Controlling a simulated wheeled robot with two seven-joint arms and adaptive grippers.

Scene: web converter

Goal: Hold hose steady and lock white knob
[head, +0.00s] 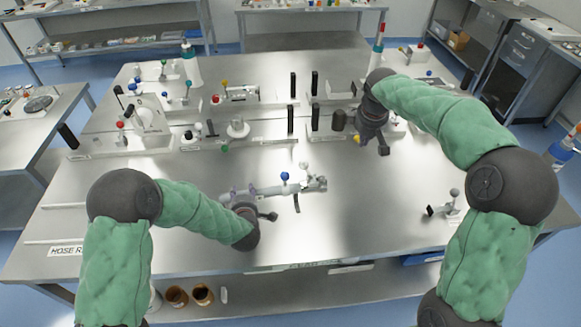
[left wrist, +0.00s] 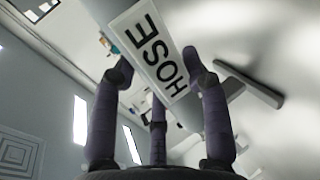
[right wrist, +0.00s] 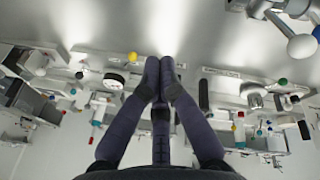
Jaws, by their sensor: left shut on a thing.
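The hose piece (head: 268,190) is a grey metal fitting lying over the middle of the table, with a blue knob (head: 284,176) and a small white knob (head: 303,165) on it. My left gripper (head: 240,198) is shut on its left end. In the left wrist view the fingers hold a grey body with a white HOSE label (left wrist: 158,55). My right gripper (head: 370,135) is to the right of and behind the hose piece, apart from it. In the right wrist view its fingertips (right wrist: 160,65) are together and empty; the white knob (right wrist: 302,47) shows at upper right.
A row of valves and fittings stands along the back of the table (head: 170,210), with black posts (head: 291,119) and a dark cylinder (head: 339,120). A small fitting (head: 440,210) lies at the right. The table between the hose piece and that fitting is clear.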

